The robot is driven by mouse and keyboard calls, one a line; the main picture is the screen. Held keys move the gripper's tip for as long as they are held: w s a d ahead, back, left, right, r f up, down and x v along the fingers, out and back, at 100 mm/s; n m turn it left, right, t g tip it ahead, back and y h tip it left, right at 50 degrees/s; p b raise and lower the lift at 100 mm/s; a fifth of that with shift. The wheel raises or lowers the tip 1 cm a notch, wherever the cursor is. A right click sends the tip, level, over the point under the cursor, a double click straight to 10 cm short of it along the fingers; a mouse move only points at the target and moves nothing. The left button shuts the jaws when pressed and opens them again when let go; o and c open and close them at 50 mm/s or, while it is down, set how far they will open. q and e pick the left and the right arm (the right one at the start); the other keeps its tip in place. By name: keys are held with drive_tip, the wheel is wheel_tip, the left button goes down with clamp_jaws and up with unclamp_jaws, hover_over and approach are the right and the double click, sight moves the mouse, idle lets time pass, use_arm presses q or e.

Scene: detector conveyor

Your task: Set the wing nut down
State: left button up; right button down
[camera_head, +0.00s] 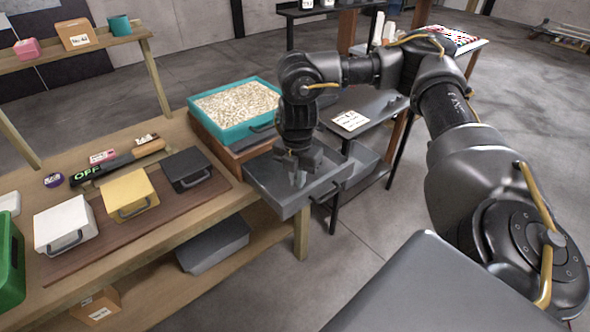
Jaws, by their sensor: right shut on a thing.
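My right gripper (299,172) points down over the grey open tray (272,194) at the right end of the wooden bench. It is shut on a small light-grey piece, the wing nut (299,180), which is mostly hidden between the fingers. The nut is within the tray's outline; I cannot tell whether it touches the tray floor. The rest of the tray floor that shows looks bare. My left gripper is not in view.
A teal tray of pale grains (232,133) stands just behind the grey tray. White (62,222), yellow (128,194) and black (187,168) handled boxes line the bench at left. A bar display reading OFF (88,173) lies behind them. A dark side table (372,116) stands behind my right arm.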

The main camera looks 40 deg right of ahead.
drive_tip(key=s+a+r+m, duration=0.1)
drive_tip(key=a+m, duration=1.3)
drive_tip(key=m, duration=0.2)
drive_tip(key=shift+a, duration=0.25)
